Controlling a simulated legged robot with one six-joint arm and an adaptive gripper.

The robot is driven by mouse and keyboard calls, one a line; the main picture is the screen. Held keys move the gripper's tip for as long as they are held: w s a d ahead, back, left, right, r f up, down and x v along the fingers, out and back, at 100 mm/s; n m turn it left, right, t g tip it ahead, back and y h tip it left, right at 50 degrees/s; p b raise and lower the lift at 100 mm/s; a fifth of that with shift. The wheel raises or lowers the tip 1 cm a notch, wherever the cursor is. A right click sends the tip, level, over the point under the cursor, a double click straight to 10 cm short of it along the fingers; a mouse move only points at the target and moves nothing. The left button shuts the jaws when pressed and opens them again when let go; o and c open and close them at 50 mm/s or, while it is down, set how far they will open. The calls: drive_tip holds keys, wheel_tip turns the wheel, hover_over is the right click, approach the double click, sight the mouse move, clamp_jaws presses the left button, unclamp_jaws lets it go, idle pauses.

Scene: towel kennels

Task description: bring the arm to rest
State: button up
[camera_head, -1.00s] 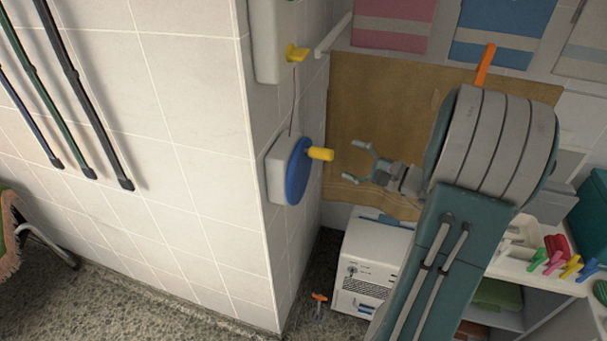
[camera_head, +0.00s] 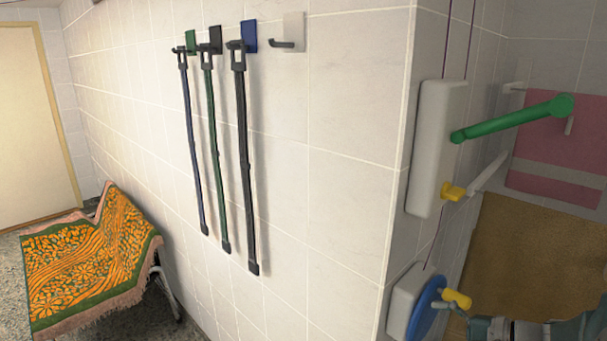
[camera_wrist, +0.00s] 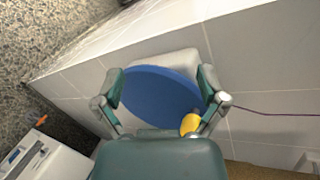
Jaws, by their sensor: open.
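My gripper (camera_wrist: 161,76) is open in the wrist view, its two fingers spread with nothing between them. It faces a blue disc (camera_wrist: 158,97) on a white wall box, and the disc shows between the fingers. The disc's yellow handle (camera_wrist: 190,124) is near the right finger; whether they touch cannot be told. In the head view only a teal piece of my arm shows at the bottom right edge, beside the blue disc (camera_head: 424,309) and its yellow handle (camera_head: 457,299).
A white wall box (camera_head: 435,150) with a green lever (camera_head: 515,118) and yellow knob (camera_head: 452,191) is above the disc. Straps (camera_head: 243,160) hang on the left wall. A patterned cloth (camera_head: 85,260) covers a seat. A white appliance (camera_wrist: 45,158) stands on the floor.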

drive_tip(key=s+a+r+n+g+h, duration=0.3)
drive_tip(key=s+a+n+g+h, duration=0.1)
drive_tip(key=s+a+n+h, duration=0.6)
drive_tip(key=shift+s+a+n+h, duration=0.3)
drive_tip(key=shift+s+a+n, duration=1.35)
drive_tip(key=shift+s+n, duration=0.1)
